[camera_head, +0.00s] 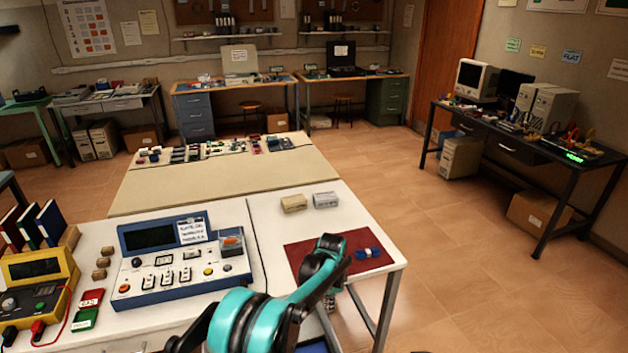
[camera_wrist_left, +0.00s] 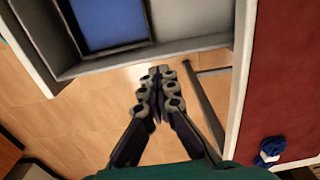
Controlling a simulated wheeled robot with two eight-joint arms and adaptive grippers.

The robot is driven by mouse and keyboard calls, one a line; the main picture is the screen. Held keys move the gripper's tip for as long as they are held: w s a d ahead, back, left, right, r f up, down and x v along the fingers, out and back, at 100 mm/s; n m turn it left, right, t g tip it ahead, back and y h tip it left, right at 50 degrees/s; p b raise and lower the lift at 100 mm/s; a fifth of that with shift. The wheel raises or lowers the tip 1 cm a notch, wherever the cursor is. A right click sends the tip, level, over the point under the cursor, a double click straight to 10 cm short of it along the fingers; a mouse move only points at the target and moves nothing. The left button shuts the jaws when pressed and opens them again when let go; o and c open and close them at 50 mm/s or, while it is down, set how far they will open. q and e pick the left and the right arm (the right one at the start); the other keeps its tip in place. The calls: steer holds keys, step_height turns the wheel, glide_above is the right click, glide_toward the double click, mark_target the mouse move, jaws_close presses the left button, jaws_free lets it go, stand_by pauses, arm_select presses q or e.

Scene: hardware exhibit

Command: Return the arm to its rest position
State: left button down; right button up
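My left arm (camera_head: 300,300), teal and black, rises from the bottom of the head view and bends over the front edge of the white table. Its gripper (camera_wrist_left: 158,76) shows in the left wrist view with both fingers together and nothing between them. It hangs over the tiled floor beside the table, apart from the dark red mat (camera_wrist_left: 285,60). In the head view the gripper is mostly hidden behind the arm. My right arm and gripper are not in view.
The red mat (camera_head: 307,252) holds a small blue object (camera_head: 368,253). Two small boxes (camera_head: 294,203) lie behind it. A blue-framed instrument panel (camera_head: 200,290) and a yellow meter (camera_head: 40,275) stand to the left.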

arm_select(q)
steer(key=s+a+r+n+t, duration=0.25)
steer(key=s+a+r, duration=0.25)
steer(key=a+r, duration=0.3)
steer(key=s+a+r+n+t, duration=0.1)
steer(key=s+a+r+n, duration=0.4)
steer(key=r, duration=0.6)
steer(key=s+a+n+t, duration=0.2)
steer(key=s+a+n, duration=0.1)
steer(key=s, duration=0.6)
steer(key=s+a+n+t, duration=0.1)
steer(key=s+a+n, duration=0.2)
steer(key=s+a, duration=0.3)
steer(key=s, duration=0.4)
steer(key=shift+s+a+f+n+t, duration=0.25)
steer(key=shift+s+a+n+t, duration=0.05)
steer(key=shift+n+t, duration=0.05)
